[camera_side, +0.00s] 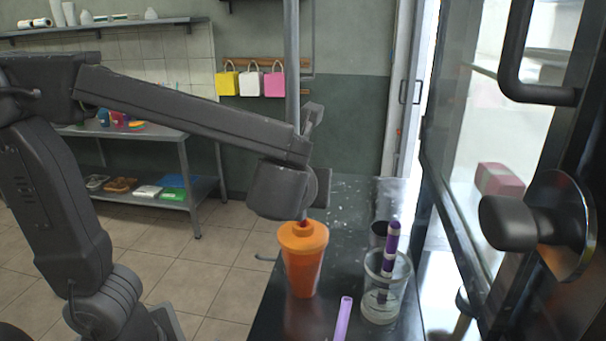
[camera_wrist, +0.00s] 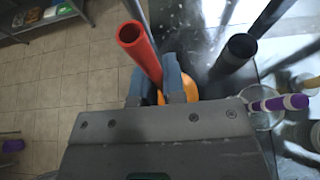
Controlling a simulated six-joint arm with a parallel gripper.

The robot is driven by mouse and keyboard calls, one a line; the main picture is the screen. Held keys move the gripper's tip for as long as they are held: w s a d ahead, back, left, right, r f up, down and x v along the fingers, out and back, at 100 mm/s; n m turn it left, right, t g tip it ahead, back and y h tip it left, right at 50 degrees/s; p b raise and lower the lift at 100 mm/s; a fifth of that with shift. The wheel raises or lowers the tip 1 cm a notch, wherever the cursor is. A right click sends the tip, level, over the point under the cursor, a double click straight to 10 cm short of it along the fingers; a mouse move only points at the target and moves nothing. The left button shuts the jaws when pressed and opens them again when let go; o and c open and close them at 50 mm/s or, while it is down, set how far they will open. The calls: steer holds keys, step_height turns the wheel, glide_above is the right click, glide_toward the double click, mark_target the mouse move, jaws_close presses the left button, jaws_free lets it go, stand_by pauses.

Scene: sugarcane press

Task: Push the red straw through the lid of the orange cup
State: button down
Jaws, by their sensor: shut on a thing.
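The orange cup (camera_side: 302,270) with its orange lid (camera_side: 303,236) stands upright on the dark counter in the side view. My gripper (camera_wrist: 157,86) is directly above the lid and shut on the red straw (camera_wrist: 140,52), which rises between the two fingers in the wrist view. In the side view only a short red bit of the straw (camera_side: 304,217) shows between my wrist and the lid's raised centre. The rest is hidden by my wrist. Whether the straw's lower end touches the lid or is inside it, I cannot tell. Part of the orange cup shows behind the fingers (camera_wrist: 189,88).
A clear container (camera_side: 381,306) holding a purple-and-white straw (camera_side: 390,250) stands right of the cup. A dark cylinder (camera_side: 378,232) is behind it, and a lilac tube (camera_side: 343,318) is at the front. A glass-fronted cabinet borders the counter's right side.

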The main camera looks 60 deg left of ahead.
steer(key=shift+f, duration=2.1)
steer(key=c, duration=1.1)
jaws_free()
steer(key=shift+r, duration=3.55)
